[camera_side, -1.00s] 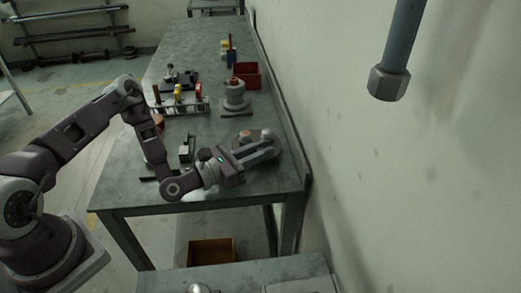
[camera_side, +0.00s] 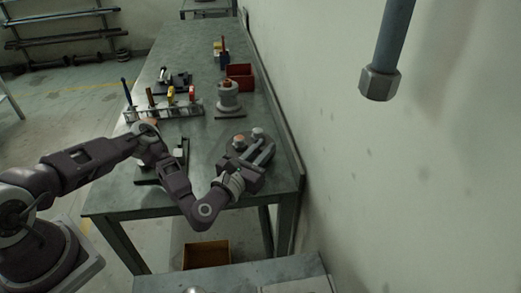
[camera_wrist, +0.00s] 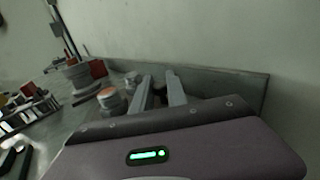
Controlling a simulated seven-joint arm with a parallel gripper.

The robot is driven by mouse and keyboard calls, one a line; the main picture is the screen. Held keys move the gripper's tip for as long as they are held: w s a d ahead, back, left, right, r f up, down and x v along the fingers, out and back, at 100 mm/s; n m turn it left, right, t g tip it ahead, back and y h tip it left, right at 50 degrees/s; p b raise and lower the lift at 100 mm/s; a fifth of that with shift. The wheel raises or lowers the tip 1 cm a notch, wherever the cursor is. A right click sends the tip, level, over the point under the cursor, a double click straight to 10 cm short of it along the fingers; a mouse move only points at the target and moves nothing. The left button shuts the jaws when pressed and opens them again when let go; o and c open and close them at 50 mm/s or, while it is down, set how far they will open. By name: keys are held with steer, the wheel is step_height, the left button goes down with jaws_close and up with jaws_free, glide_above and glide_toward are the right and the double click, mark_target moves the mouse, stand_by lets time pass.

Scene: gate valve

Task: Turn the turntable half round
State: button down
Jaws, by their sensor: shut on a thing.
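The turntable (camera_side: 232,158) is a dark round plate near the right edge of the bench. A copper-topped post (camera_side: 239,142) stands at its left, and a grey knob (camera_side: 257,132) stands at its far side. The gripped spot itself is hard to make out, and my gripper's body hides part of the plate.
A grey valve-like stand (camera_side: 228,98) is behind the turntable, with a red bin (camera_side: 239,76) beyond it. A rack with coloured handles (camera_side: 165,108) is at the left. A low wall edge (camera_side: 285,135) runs close along the right. A pipe (camera_side: 380,82) hangs at the upper right.

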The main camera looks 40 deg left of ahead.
steer(key=shift+w+d+n+y, duration=0.1)
steer(key=shift+w+n+y, duration=0.1)
steer(key=shift+n+y, duration=0.45)
steer(key=shift+w+y, duration=0.15)
steer(key=shift+y, duration=0.5)
steer(key=c, duration=1.3)
jaws_free()
step_height(320, 180, up, 10)
